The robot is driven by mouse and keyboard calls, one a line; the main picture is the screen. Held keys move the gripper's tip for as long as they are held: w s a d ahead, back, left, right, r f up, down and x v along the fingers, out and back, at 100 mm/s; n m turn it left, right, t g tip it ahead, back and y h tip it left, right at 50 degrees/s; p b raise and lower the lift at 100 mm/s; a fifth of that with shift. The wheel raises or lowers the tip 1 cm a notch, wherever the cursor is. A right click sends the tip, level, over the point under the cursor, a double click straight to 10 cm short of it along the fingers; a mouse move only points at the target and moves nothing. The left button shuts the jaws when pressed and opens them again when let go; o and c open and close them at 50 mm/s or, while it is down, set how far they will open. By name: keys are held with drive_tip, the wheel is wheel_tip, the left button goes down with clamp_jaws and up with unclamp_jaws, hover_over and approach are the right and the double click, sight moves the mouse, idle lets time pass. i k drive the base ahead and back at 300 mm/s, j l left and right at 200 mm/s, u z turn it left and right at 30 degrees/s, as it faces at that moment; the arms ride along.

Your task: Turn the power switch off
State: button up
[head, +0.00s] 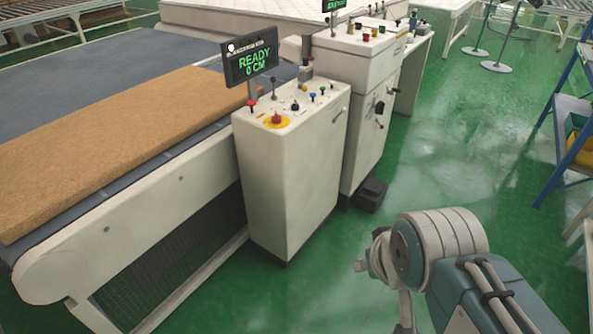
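A cream control cabinet (296,190) stands in the middle. Its sloped top carries a red emergency button on a yellow ring (276,120), a lever and several small coloured knobs. A dark handle-like part (341,114) is on its right side. A second cabinet (368,100) behind it has a dark rotary-looking switch (379,107) on its right side. I cannot tell which part is the power switch or what position it is in. A display (251,62) reads "READY 0 CM". My arm shows at the lower right, apart from the cabinets. My gripper's fingers are not visible.
A conveyor (85,255) with a brown mattress slab (100,135) runs along the left. A dark box (371,194) sits on the floor by the second cabinet. A blue shelf rack (562,115) stands at the right. The green floor between is clear.

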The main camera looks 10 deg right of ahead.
sight(276, 119)
drive_tip(key=i+j, duration=0.2)
drive_tip(key=i, duration=0.7)
drive_tip(key=i+j+u, duration=0.1)
drive_tip(key=i, duration=0.8)
